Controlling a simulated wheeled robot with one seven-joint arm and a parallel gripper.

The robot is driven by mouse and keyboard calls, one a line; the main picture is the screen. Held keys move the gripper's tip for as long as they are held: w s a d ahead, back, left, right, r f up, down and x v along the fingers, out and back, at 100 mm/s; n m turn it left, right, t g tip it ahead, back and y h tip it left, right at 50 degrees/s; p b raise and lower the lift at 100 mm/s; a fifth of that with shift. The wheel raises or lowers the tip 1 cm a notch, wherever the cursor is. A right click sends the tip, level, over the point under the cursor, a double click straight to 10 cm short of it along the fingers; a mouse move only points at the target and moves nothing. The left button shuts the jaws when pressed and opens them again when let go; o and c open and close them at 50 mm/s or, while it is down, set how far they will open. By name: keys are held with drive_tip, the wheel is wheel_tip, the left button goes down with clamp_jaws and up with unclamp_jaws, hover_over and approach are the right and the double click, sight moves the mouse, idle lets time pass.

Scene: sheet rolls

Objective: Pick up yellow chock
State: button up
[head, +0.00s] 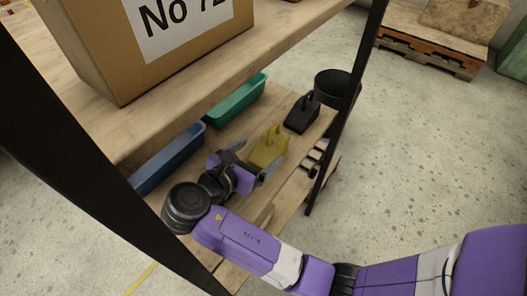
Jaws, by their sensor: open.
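The yellow chock (268,148) sits on the lower wooden shelf board, with a raised handle on top. My gripper (254,162) is open and reaches in from the lower left. Its fingers appear to lie close around the near part of the chock, one toward the left and one toward the right. I cannot tell whether they touch it. The near lower part of the chock is partly hidden by my gripper.
A black chock (301,117) stands behind and right. Green (238,100) and blue (168,158) bins line the left. An upper shelf (165,112) with a cardboard box (150,55) overhangs. A black post (345,110) and black bucket (337,88) are right.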

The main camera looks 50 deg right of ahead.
sight(268, 146)
drive_tip(key=shift+x, duration=4)
drive_tip(key=shift+a+f, duration=0.1)
drive_tip(key=shift+c, duration=0.4)
drive_tip(key=c, duration=1.8)
